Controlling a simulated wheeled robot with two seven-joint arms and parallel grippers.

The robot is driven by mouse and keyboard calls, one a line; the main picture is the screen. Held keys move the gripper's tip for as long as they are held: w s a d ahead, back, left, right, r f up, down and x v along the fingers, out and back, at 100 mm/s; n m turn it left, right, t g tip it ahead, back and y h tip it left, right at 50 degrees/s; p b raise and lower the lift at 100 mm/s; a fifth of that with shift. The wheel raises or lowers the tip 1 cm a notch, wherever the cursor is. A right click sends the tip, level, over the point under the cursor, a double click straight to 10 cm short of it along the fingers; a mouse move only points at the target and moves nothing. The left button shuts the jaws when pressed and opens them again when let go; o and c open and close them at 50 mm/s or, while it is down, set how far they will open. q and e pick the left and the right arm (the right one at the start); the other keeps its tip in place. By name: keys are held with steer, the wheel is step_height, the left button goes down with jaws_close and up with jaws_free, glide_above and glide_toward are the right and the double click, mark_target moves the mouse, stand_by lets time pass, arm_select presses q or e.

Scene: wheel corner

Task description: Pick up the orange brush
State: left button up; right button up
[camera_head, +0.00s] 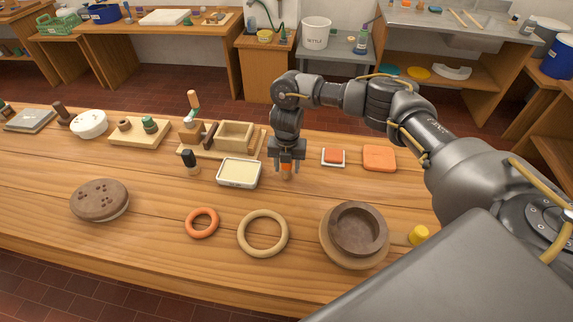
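My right gripper (287,168) points straight down over the middle of the workbench. Its two fingers stand apart on either side of a small upright orange piece, which looks like the orange brush (286,171). The brush's upper part is hidden by the gripper, and I see no clear contact between it and the fingers. My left gripper is not in view.
A cream-filled tray (239,173) lies just left of the gripper, with a wooden box rack (235,136) behind it. A red block in a white dish (333,157) and an orange pad (379,158) lie right. Rings (262,233) and a brown bowl (358,228) lie in front.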

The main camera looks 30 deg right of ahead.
steer(key=c, duration=0.8)
steer(key=shift+o, duration=0.2)
steer(key=shift+r, duration=0.15)
steer(key=shift+w+r, duration=0.1)
steer(key=shift+r, duration=0.15)
step_height(320, 180, up, 3)
steer(key=shift+f, duration=0.15)
steer(key=s+a+r+b, duration=0.2)
steer(key=s+a+r, duration=0.4)
steer(key=a+r, duration=0.3)
steer(key=a, duration=0.3)
steer(key=shift+s+a+r, duration=0.2)
steer(key=shift+a+r, duration=0.05)
